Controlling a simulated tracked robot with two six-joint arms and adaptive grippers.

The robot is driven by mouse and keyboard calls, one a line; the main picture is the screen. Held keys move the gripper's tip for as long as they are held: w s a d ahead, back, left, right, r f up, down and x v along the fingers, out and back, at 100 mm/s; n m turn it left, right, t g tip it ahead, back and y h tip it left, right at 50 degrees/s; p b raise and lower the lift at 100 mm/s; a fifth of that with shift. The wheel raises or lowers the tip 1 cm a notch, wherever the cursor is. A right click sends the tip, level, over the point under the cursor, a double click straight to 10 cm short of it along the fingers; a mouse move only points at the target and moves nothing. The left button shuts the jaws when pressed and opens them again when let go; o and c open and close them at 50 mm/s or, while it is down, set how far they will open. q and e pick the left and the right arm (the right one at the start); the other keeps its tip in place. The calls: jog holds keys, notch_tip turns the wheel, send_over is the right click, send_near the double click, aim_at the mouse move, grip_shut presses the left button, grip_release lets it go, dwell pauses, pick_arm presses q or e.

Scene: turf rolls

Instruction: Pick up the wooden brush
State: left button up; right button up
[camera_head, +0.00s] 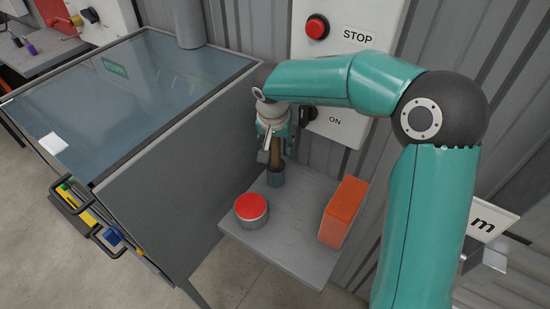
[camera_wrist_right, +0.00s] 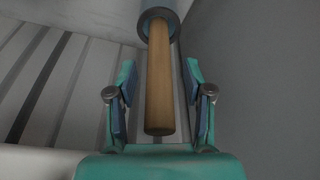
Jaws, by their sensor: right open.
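The wooden brush (camera_head: 276,151) stands handle up in a dark grey cup (camera_head: 276,177) on a small grey shelf. My right gripper (camera_head: 270,146) is over the cup, at the upper part of the handle. In the right wrist view, the handle (camera_wrist_right: 160,85) lies between the two open fingers of my right gripper (camera_wrist_right: 160,98), with a gap on each side. The cup's rim (camera_wrist_right: 143,24) shows at the top of that view. The brush's lower end is hidden in the cup. My left gripper is not in view.
A red-topped round tin (camera_head: 251,208) and an orange box (camera_head: 343,212) share the shelf (camera_head: 290,250). A large glass-topped cabinet (camera_head: 180,170) stands close on the left.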

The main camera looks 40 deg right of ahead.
grip_shut()
jog(key=shift+r, duration=0.15)
